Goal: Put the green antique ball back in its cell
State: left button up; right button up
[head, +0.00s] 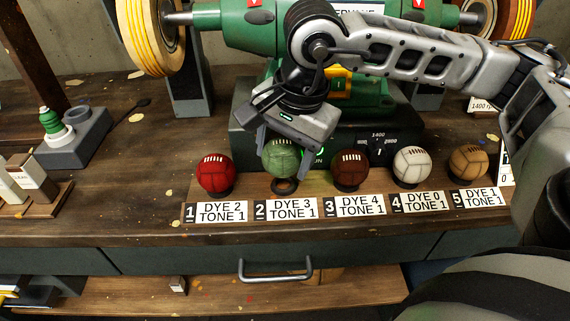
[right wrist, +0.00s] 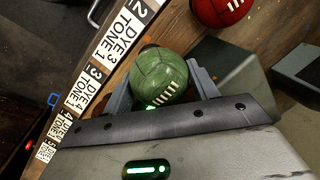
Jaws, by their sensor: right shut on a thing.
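The green antique ball (head: 281,158) is between the fingers of my right gripper (head: 283,150), just above the dark ring of cell 2 (head: 284,186), labelled "DYE 3 TONE 1" (head: 286,208). In the right wrist view, the green ball (right wrist: 161,76) sits between the two grey fingers of the right gripper (right wrist: 162,88), its white lacing facing the palm side. A small gap seems to show between ball and ring in the head view. My left gripper is not in view.
A red ball (head: 216,172) stands in cell 1, left of the gripper. A dark red ball (head: 350,170), a white ball (head: 412,166) and a tan ball (head: 468,162) stand to the right. The green machine (head: 250,30) rises close behind.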

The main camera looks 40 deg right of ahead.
aim_at(285, 165)
notch_tip(285, 165, down, 3)
jog(key=shift+w+d+r, duration=0.1)
jog(key=shift+d, duration=0.05)
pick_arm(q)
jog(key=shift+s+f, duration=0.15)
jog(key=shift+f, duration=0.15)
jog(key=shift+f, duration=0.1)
pick_arm(e)
jog(key=shift+f, duration=0.25)
jog(key=o, duration=0.8)
jog(key=shift+o, duration=0.2)
jog(key=shift+r, duration=0.15)
pick_arm(q)
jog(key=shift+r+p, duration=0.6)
jog(key=shift+p, duration=0.2)
pick_arm(e)
notch_tip(285, 165, up, 15)
jog(key=s+d, duration=0.1)
jog(key=s, duration=0.1)
jog(key=shift+s, duration=0.35)
jog(key=shift+d, duration=0.1)
